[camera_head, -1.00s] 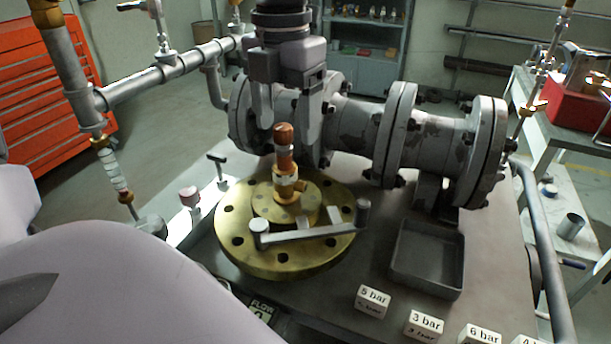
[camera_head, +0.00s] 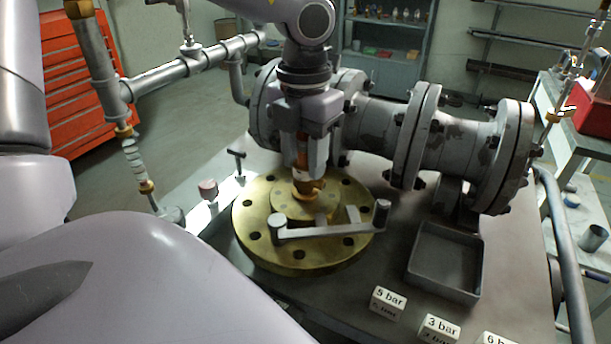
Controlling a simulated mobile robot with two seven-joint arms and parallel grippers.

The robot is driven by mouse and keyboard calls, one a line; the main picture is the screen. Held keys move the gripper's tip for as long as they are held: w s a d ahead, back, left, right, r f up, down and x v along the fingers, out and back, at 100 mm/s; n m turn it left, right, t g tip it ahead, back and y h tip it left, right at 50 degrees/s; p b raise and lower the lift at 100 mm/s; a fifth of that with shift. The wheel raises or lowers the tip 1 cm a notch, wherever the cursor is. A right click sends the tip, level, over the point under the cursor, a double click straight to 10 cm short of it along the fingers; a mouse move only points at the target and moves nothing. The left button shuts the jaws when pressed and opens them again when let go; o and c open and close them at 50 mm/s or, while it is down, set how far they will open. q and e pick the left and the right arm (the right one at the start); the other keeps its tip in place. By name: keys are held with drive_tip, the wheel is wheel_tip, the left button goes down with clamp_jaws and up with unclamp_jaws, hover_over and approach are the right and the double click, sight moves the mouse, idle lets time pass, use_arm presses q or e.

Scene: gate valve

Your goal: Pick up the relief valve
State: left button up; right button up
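The relief valve, which I take to be the upright copper-orange and brass fitting (camera_head: 307,186), stands on the round brass flange (camera_head: 262,243) in the middle of the bench. My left gripper (camera_head: 306,168) points down over it from above, with a finger on either side of its upper part. The fingers and gripper body hide the valve's top. Its brass lower part shows below the fingertips and still appears seated on the flange. Whether the fingers press on the valve, I cannot tell. My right gripper is not in view.
A grey crank-like bar (camera_head: 330,232) lies across the flange's front. An empty grey tray (camera_head: 446,262) sits to the right. Blocks marked 5 bar (camera_head: 388,302) and 3 bar (camera_head: 440,328) are in front. A large flanged pipe (camera_head: 400,130) stands close behind the gripper.

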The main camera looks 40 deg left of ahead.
use_arm(q)
clamp_jaws()
drive_tip(key=shift+r, duration=0.1)
wheel_tip(320, 180, up, 24)
drive_tip(key=p, duration=0.7)
drive_tip(key=shift+r+p, duration=0.2)
drive_tip(key=shift+p, duration=0.2)
drive_tip(key=shift+a, duration=0.15)
idle(0.4)
